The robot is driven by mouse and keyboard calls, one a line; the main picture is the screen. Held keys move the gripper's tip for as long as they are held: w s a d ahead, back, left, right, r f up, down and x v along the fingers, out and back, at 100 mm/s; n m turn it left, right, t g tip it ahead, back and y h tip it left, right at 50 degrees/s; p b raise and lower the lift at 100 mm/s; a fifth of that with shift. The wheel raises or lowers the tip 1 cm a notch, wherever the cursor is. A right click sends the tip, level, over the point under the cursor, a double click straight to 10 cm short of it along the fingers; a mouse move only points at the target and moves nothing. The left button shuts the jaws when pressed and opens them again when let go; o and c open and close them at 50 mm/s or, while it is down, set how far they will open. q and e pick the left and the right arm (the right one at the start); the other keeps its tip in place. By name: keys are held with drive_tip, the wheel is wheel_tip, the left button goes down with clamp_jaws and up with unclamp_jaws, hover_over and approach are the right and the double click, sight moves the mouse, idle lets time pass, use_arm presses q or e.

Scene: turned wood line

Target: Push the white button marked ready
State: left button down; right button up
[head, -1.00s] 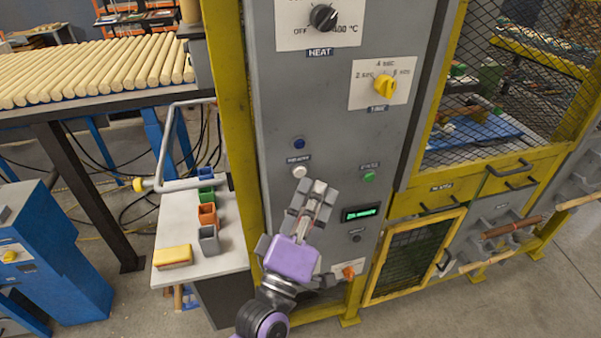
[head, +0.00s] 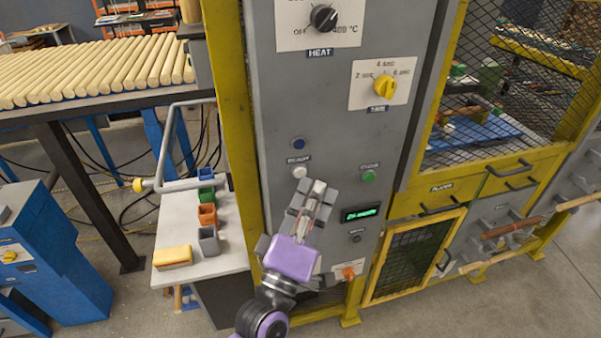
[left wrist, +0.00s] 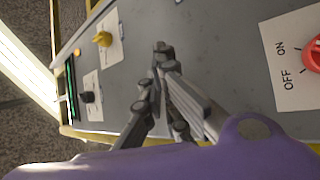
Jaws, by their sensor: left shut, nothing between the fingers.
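The white button (head: 299,172) sits on the grey machine panel (head: 335,125), under a small label that is too blurred to read for certain. My left gripper (head: 317,187) is shut and empty. In the head view its fingertips are just below and to the right of the white button; I cannot tell how far they are from the panel. In the left wrist view the closed fingers (left wrist: 162,52) are in front of a grey panel, and the white button does not show there. My right gripper is not in view.
A blue button (head: 298,143) is above the white one and a green button (head: 369,176) is to the right. A green-lit display (head: 361,214), a yellow knob (head: 385,86) and a black heat knob (head: 323,17) are also on the panel. A yellow post (head: 232,120) borders it.

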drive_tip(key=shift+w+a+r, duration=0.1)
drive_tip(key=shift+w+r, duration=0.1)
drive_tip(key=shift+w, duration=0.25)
use_arm(q)
drive_tip(key=shift+w, duration=0.1)
drive_tip(key=shift+w+a, duration=0.1)
drive_tip(key=shift+w, duration=0.25)
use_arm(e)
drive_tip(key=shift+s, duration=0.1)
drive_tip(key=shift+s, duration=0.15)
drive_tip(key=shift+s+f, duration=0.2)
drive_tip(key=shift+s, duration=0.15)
use_arm(q)
drive_tip(key=shift+w, duration=0.1)
